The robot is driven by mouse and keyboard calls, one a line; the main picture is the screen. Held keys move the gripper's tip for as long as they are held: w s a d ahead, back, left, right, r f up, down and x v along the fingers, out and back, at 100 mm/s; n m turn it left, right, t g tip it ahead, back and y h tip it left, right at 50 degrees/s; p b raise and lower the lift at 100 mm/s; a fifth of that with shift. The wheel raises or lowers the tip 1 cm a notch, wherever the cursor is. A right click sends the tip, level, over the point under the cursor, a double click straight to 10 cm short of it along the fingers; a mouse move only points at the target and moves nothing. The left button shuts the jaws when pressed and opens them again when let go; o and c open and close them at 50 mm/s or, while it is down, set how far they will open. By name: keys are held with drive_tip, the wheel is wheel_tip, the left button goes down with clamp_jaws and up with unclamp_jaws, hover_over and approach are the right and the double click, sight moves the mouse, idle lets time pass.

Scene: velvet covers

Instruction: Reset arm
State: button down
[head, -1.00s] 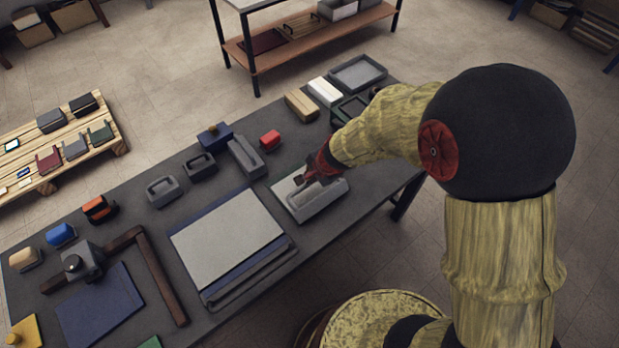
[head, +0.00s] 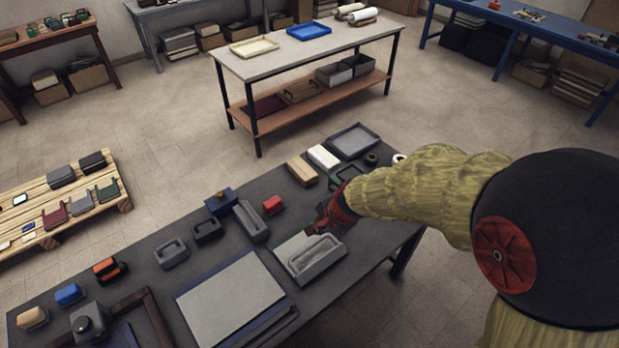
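My gripper (head: 322,226) is at the end of my arm, above the right part of the dark table. It hangs over or just behind a grey tray-like block (head: 316,258) lying on a pale board (head: 290,248). The gap between its fingers is too small and dark to make out, and I cannot tell whether it touches anything. My arm comes in from the right edge and hides part of the table behind it.
The dark table (head: 140,272) holds a large grey board (head: 230,300), a red block (head: 272,205), several dark holders and a grey tray (head: 352,140). A pallet (head: 75,215) lies at the left. A workbench (head: 300,55) stands behind, with open floor between.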

drive_tip(key=s+d+r+n+g, duration=0.2)
drive_tip(key=s+r+n+g, duration=0.15)
drive_tip(key=s+n, duration=0.6)
drive_tip(key=s+d+r+n+t+h+b, duration=0.1)
drive_tip(key=s+d+r+t, duration=0.1)
drive_tip(key=s+d+r, duration=0.3)
drive_tip(key=s+d+r+t+h+b, duration=0.1)
drive_tip(key=s+d+r, duration=0.4)
drive_tip(key=r, duration=0.5)
drive_tip(key=shift+s+d+r+n+t+h+b, duration=0.15)
drive_tip(key=shift+s+d+n+t+h+b, duration=0.25)
drive_tip(key=shift+t+b, duration=0.45)
drive_tip(key=shift+s+a, duration=0.1)
